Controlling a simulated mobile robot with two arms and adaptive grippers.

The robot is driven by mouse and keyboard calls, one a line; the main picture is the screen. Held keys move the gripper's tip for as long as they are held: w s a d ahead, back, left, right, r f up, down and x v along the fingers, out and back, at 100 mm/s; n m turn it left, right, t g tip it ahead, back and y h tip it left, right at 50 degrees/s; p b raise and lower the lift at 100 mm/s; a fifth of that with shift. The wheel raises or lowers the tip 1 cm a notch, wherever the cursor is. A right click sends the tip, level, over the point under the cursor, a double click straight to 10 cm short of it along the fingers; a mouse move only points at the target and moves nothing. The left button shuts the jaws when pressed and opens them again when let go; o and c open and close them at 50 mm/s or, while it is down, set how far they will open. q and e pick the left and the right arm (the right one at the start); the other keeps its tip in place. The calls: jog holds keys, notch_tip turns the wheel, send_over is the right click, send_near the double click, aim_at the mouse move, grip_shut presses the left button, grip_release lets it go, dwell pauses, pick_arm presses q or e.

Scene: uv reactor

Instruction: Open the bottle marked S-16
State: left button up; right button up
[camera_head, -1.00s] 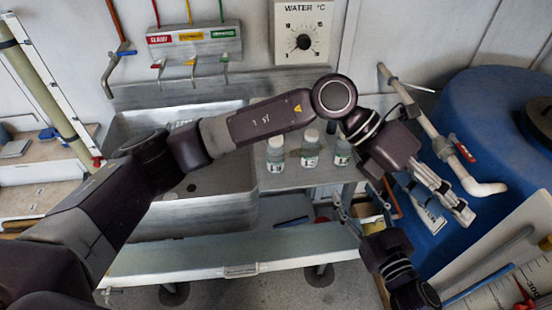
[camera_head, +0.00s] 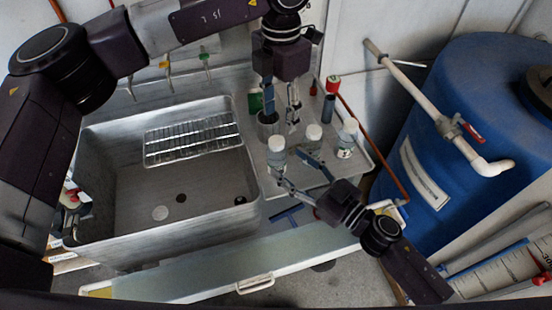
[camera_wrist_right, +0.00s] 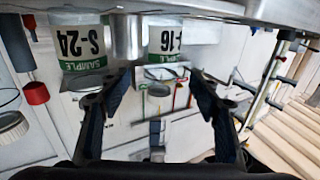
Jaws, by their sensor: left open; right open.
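Three small white-capped bottles stand on the steel drainboard: a left one (camera_head: 276,152), a middle one (camera_head: 313,138) and a right one (camera_head: 347,138). Their labels are unreadable in the head view. The right wrist view is upside down and shows a bottle marked -16 (camera_wrist_right: 170,42), first letter hidden, and a bottle marked S-24 (camera_wrist_right: 80,42). My right gripper (camera_head: 293,170) is open, its fingers spread just before the left bottle; in the wrist view its tips (camera_wrist_right: 163,75) flank the -16 bottle. My left gripper (camera_head: 281,110) is open, pointing down behind the bottles.
A sink (camera_head: 130,225) with a wire rack (camera_head: 190,138) lies to the left. A grey cup (camera_head: 268,125) stands under my left gripper. A dark bottle with a red cap (camera_head: 333,84) stands at the back. A blue barrel (camera_head: 455,140) and a pipe (camera_head: 415,95) block the right.

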aim_at(284, 161)
jog(key=x, duration=0.5)
jog(key=shift+w+a+f, duration=0.15)
jog(key=shift+a, duration=0.1)
jog(key=shift+d, duration=0.1)
jog(key=c, duration=0.5)
grip_shut()
